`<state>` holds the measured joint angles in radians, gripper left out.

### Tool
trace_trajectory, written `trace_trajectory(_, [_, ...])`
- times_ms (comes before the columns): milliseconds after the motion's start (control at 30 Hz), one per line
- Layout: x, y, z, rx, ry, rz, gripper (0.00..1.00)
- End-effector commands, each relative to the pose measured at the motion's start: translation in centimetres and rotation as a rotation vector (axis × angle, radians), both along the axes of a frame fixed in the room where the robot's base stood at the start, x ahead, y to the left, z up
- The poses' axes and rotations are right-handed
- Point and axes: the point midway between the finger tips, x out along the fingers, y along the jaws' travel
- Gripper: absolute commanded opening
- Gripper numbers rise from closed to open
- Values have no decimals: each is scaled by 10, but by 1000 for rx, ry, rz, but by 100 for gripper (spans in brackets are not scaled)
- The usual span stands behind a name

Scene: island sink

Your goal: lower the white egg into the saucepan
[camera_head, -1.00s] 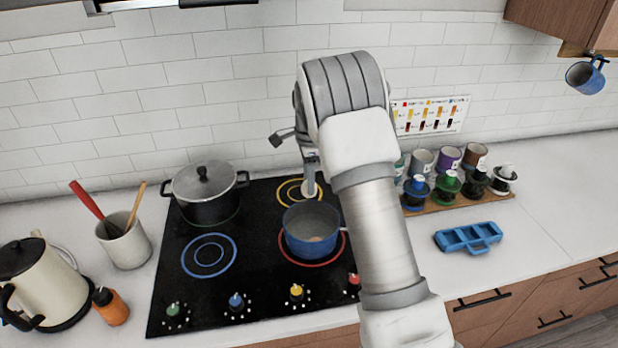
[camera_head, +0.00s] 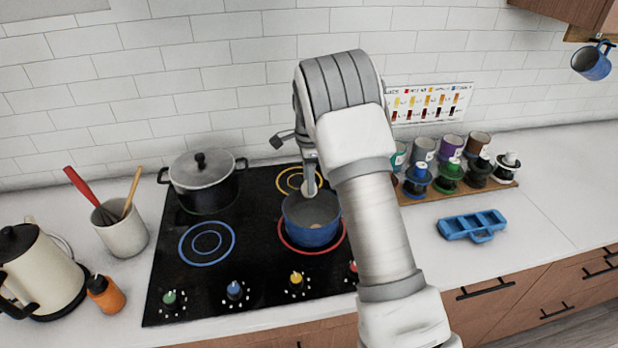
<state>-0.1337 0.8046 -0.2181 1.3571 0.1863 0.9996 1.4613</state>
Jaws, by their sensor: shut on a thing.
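The blue saucepan (camera_head: 312,236) stands on the red-ringed burner at the front right of the black cooktop. My gripper (camera_head: 309,180) points down over the saucepan's back rim and is shut on the white egg (camera_head: 308,188). Only a small pale part of the egg shows between the fingers. It overlaps the back rim in the picture, so I cannot tell how far inside it is. A small tan thing (camera_head: 316,226) lies on the saucepan's floor. My arm covers the area right of the saucepan.
A lidded pot (camera_head: 204,184) stands on the back left burner. A utensil crock (camera_head: 122,232), orange bottle (camera_head: 106,294) and kettle (camera_head: 42,275) are at left. A blue tray (camera_head: 472,225) and a rack of cups and egg-cup-like stands (camera_head: 455,190) are at right.

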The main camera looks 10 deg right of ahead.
Motion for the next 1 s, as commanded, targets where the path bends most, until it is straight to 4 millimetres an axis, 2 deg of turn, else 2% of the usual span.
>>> trace_trajectory(700, [0,0,-37,0,0,0,32])
trace_trajectory(1000, [0,0,-39,0,0,0,32])
